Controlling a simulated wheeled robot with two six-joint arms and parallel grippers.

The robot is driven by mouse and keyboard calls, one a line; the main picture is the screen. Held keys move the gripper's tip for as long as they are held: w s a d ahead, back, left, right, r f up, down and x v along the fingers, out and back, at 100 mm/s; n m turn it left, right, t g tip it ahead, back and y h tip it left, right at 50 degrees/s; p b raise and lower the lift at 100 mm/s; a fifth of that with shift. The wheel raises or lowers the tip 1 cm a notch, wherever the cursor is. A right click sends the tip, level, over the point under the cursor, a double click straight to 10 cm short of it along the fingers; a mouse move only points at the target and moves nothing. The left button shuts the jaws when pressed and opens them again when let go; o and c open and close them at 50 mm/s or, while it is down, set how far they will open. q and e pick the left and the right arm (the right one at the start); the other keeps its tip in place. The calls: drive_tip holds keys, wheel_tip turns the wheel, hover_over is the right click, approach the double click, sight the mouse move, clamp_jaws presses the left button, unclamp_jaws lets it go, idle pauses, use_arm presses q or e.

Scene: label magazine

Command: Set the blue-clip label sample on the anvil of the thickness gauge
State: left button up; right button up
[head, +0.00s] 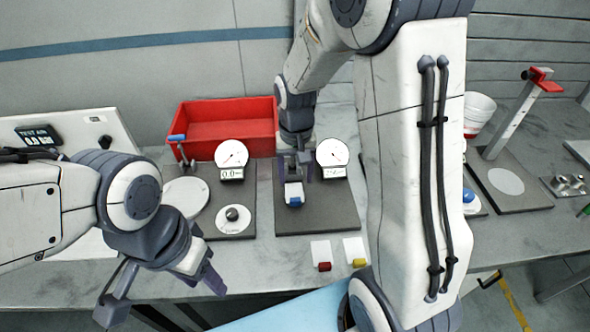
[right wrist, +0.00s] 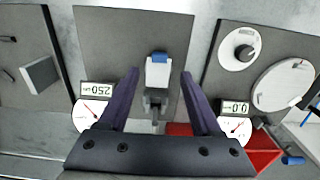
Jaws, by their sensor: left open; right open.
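The blue-clip label sample (head: 294,191) is a small white piece with a blue clip. It lies at the post of the thickness gauge (head: 340,212), whose dial display reads 250 in the right wrist view. There the sample (right wrist: 158,72) appears to rest on the grey anvil part (right wrist: 155,98), whose contact face is hidden beneath it. My right gripper (head: 296,172) is open above the gauge; in its wrist view the two fingers (right wrist: 160,88) stand either side of the sample, apart from it. My left gripper (head: 162,296) is open and empty at the front left.
Samples with a red clip (head: 324,266) and a yellow clip (head: 358,262) lie at the front edge. A second dial instrument (head: 232,155) reading 0.0 stands to the left. A red bin (head: 225,112) is behind. A white cup (head: 479,112) and a stand (head: 510,125) are at right.

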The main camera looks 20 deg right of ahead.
drive_tip(key=s+a+r+n, duration=0.6)
drive_tip(key=s+a+r, duration=0.1)
drive_tip(key=s+a, duration=0.35)
use_arm(q)
drive_tip(key=shift+f, duration=0.2)
use_arm(e)
drive_tip(key=s+a+n+y, duration=0.1)
drive_tip(key=s+a+n, duration=0.2)
drive_tip(key=s, duration=0.8)
drive_tip(key=shift+r+n, duration=0.2)
drive_tip(key=shift+n, duration=0.6)
use_arm(q)
drive_tip(key=shift+d, duration=0.1)
use_arm(e)
drive_tip(key=shift+w, duration=0.1)
